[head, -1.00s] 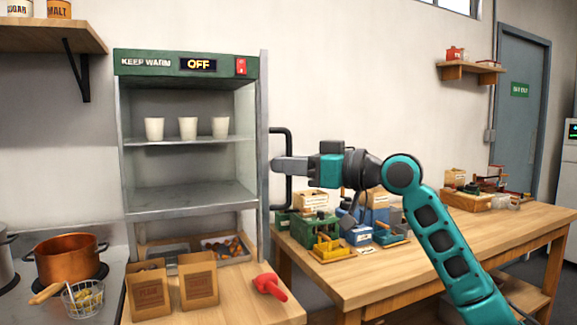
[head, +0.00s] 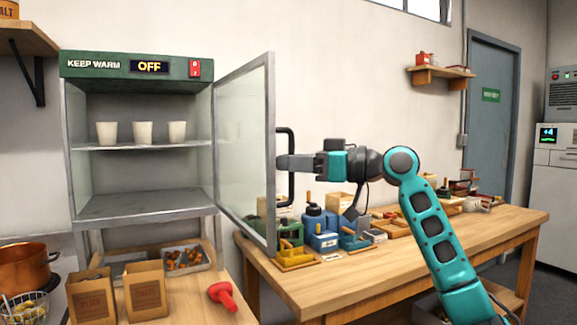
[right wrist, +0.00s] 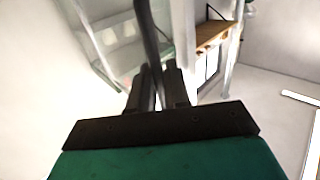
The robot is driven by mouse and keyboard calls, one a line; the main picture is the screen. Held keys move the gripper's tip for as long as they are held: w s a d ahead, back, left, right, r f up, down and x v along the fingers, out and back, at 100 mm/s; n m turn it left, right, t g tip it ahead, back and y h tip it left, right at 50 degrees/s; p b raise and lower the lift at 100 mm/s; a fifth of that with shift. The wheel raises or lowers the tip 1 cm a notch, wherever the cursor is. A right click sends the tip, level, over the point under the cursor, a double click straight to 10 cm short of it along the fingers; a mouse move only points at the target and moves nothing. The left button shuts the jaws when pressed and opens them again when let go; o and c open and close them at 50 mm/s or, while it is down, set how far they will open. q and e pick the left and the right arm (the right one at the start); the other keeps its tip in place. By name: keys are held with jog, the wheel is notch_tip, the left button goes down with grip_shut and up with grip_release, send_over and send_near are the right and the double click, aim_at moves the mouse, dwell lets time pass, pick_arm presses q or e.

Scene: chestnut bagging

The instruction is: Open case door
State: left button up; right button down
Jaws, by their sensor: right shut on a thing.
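The warming case (head: 138,66) has a green top panel reading KEEP WARM and OFF. Its glass door (head: 245,150) stands open, hinged on the right side and swung outward, with its glass face in view. A dark bar handle (head: 291,190) sits on the door's outer edge. My right gripper (head: 284,162) is shut on the handle. In the right wrist view the dark handle bar (right wrist: 147,35) runs between the fingers (right wrist: 160,90). My left gripper is not in view.
White cups (head: 139,133) stand on the upper shelf; the lower shelf (head: 140,203) is empty. Brown paper bags (head: 145,290) and a red scoop-like thing (head: 222,296) are on the front counter. A wooden table (head: 400,265) with several bins stands behind my arm. A copper pot (head: 25,268) is at left.

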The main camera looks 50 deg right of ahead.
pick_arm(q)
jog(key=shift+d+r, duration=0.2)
pick_arm(e)
jog(key=shift+s+d+r, duration=0.1)
jog(key=shift+d+r, duration=0.05)
jog(key=shift+d, duration=0.5)
jog(key=c, duration=1.5)
grip_release()
jog(key=shift+c, duration=0.2)
jog(key=shift+o, duration=1.1)
jog(key=shift+w+a, duration=0.1)
jog(key=shift+w, duration=0.2)
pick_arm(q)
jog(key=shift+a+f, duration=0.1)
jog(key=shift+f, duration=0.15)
pick_arm(e)
jog(key=shift+s, duration=0.15)
pick_arm(q)
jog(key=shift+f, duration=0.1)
jog(key=b, duration=0.1)
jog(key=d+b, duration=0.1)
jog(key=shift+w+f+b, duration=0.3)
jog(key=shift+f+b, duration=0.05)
pick_arm(e)
jog(key=v, duration=1.2)
jog(key=shift+s, duration=0.4)
